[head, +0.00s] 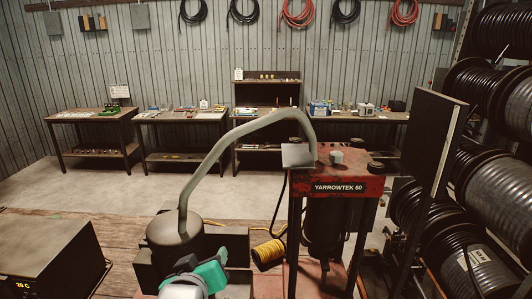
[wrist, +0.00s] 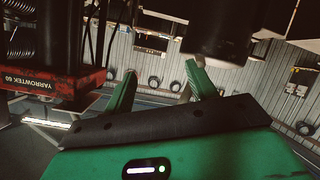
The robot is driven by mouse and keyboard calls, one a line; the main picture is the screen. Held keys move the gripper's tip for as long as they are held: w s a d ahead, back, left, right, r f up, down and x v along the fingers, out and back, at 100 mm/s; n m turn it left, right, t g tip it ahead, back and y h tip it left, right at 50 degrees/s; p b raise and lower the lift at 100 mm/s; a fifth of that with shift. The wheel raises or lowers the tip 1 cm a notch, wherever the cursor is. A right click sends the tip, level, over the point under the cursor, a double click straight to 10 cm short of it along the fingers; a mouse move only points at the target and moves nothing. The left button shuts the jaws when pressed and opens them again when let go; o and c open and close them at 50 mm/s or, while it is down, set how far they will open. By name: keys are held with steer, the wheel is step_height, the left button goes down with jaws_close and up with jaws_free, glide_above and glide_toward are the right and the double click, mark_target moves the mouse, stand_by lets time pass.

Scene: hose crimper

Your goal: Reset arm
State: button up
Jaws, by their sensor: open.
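My gripper (head: 207,275) shows as a green and white shape at the bottom of the head view, just in front of the grey cylindrical head (head: 175,235) of the crimper. Its fingertips are hard to make out there. In the wrist view, the two green fingers of my gripper (wrist: 162,84) stand apart with nothing between them. A large dark body (wrist: 222,32) hangs over the right finger in that view; I cannot tell whether it touches.
The red YARROWTEK 60 unit (head: 345,186) stands to the right, joined to the head by a thick bent grey pipe (head: 235,135). A dark box with a display (head: 45,255) sits at left. Hose reels (head: 500,150) fill the right.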

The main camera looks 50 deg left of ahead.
steer(key=w+d+r+m+t+h+p, duration=0.1)
steer(key=w+d+r+m+t, duration=0.3)
steer(key=d+r, duration=0.7)
steer(key=w+d+r+m+t+h+p, duration=0.15)
steer(key=w+d+r+m+t, duration=0.3)
steer(key=d+r, duration=0.65)
steer(key=s+d+r+m+t+h, duration=0.2)
steer(key=d+r, duration=0.2)
steer(key=d, duration=0.3)
steer(key=s+d+r+m+t+h+p, duration=0.1)
steer(key=s+d+r+m+t+h, duration=0.1)
steer(key=d, duration=0.5)
steer(key=s+d+r+m+t+h+p, duration=0.1)
steer(key=s+d+r+m+t+h, duration=0.1)
steer(key=d+r, duration=0.3)
steer(key=s+d+t+h, duration=0.1)
steer(key=d, duration=0.1)
steer(key=shift+s+d+r, duration=0.3)
steer(key=shift+d+r, duration=0.05)
steer(key=shift+r, duration=0.05)
